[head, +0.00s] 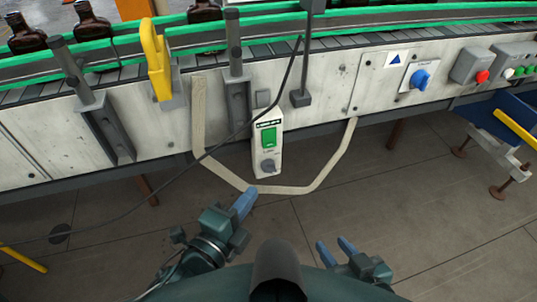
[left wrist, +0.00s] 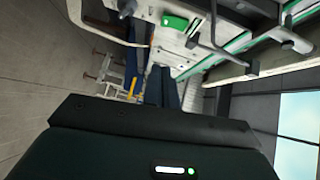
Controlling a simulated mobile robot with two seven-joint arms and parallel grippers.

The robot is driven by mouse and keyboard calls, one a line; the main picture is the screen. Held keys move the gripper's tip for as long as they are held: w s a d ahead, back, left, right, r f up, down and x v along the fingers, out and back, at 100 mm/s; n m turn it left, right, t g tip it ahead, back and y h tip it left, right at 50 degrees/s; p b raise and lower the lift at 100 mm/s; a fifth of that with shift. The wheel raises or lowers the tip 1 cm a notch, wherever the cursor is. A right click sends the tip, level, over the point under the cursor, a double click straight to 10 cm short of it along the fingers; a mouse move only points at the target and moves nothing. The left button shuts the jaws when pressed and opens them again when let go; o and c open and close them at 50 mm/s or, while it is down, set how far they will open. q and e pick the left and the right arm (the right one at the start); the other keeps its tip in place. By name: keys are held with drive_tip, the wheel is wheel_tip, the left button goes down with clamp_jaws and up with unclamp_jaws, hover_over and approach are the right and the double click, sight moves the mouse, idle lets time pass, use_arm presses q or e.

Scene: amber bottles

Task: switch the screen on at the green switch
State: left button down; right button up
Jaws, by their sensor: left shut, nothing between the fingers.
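The green switch (head: 268,137) sits on a white upright box (head: 268,163) on the front of the conveyor. It also shows in the left wrist view (left wrist: 175,22), beyond the fingers. My left gripper (head: 245,203) is shut and empty, below and slightly left of the box, apart from it. Its closed fingers show in the left wrist view (left wrist: 160,88). My right gripper (head: 335,246) is open and empty, lower and to the right, its two blue fingers apart. I cannot make out a screen for certain.
A yellow handle (head: 155,60), a blue knob (head: 420,79) and a red button (head: 482,76) are on the conveyor. Amber bottles (head: 93,32) stand on it. The floor in front is clear.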

use_arm(q)
approach(275, 145)
drive_tip(key=d+x, duration=0.1)
drive_tip(key=x, duration=0.4)
drive_tip(key=shift+w+a, duration=0.3)
use_arm(e)
drive_tip(key=shift+s+d+f, duration=0.1)
